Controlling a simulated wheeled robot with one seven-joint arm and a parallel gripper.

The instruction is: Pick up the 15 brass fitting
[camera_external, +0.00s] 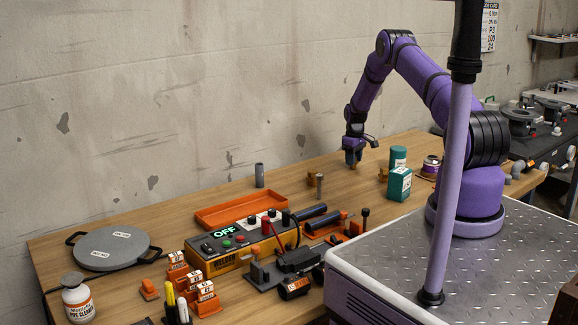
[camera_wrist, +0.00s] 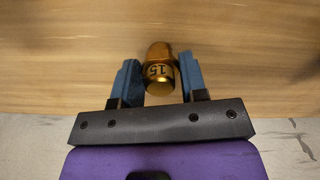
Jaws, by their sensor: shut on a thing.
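The brass fitting (camera_wrist: 160,70) marked 15 sits between the two blue fingers of my gripper (camera_wrist: 161,80) in the wrist view. In the external view my gripper (camera_external: 352,160) points down near the back edge of the workbench (camera_external: 220,275). A small brassy piece shows at its fingertips there, too small to tell whether it touches the table.
A green box (camera_external: 399,184) and a green cylinder (camera_external: 397,156) stand right of my gripper. A metal post (camera_external: 319,185) stands to its left. An orange tray (camera_external: 238,209), the welder box (camera_external: 243,243) and a grey round plate (camera_external: 110,248) lie farther left.

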